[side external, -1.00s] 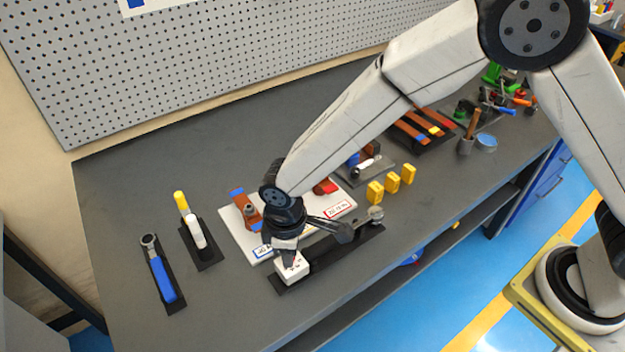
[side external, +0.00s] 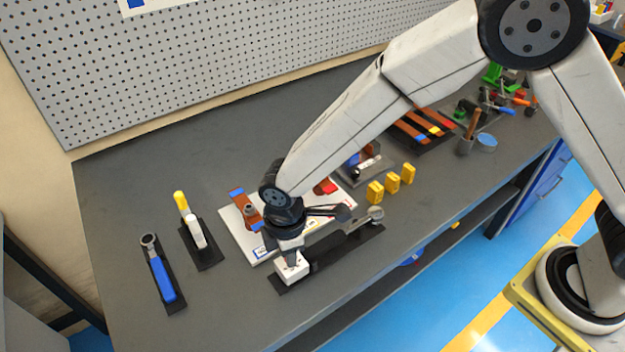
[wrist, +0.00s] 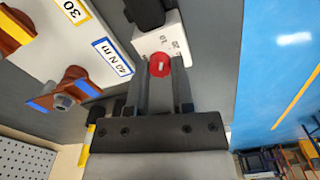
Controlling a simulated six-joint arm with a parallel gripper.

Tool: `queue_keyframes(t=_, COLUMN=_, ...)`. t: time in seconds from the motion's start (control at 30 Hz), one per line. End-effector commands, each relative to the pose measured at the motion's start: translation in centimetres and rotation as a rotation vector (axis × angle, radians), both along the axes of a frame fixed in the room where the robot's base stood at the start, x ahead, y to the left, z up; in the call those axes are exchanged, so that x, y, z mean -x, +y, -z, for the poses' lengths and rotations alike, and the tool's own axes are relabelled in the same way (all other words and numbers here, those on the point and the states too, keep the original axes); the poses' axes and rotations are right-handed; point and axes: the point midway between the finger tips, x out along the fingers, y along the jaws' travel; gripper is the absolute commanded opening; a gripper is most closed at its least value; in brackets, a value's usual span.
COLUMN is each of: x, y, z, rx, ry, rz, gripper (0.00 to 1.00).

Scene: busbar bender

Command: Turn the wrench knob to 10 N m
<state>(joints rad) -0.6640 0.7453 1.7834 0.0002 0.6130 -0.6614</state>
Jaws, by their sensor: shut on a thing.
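The wrench lies on a dark mat (side external: 325,257) near the bench's front edge, with its round metal head (side external: 376,213) at the right end. At its left end is a white block (side external: 293,270), which shows in the wrist view with small printed marks (wrist: 172,42) too small to read surely. A red knob (wrist: 159,65) with a pale mark sits at the block's end. My gripper (side external: 289,256) points down at this end. In the wrist view its fingertips (wrist: 160,72) are shut on the red knob, one on each side. The knob is hidden in the side view.
A white board (side external: 238,238) with copper bars and a "40 N m" label (wrist: 113,57) lies just behind. A blue-handled wrench (side external: 162,278) and a yellow-tipped tool (side external: 190,218) lie left. Yellow blocks (side external: 375,192) stand right. The bench's front left is clear.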

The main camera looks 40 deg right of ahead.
Motion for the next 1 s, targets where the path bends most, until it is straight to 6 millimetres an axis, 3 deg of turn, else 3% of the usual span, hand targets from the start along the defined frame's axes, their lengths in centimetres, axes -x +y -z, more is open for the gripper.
queue_keyframes(t=0.1, x=0.0, y=0.0, z=0.0, rx=0.000, ry=-0.001, rz=-0.001, gripper=0.00)
queue_keyframes(t=0.13, x=0.0, y=0.0, z=0.0, rx=0.000, ry=-0.001, rz=-0.001, gripper=0.35)
queue_keyframes(t=0.23, x=0.0, y=0.0, z=0.0, rx=0.000, ry=-0.001, rz=0.000, gripper=0.65)
queue_keyframes(t=0.67, x=0.0, y=0.0, z=-0.3, rx=-0.001, ry=-0.001, rz=0.001, gripper=0.65)
queue_keyframes(t=1.0, x=-0.1, y=0.0, z=-3.3, rx=-0.002, ry=-0.003, rz=0.001, gripper=0.65)
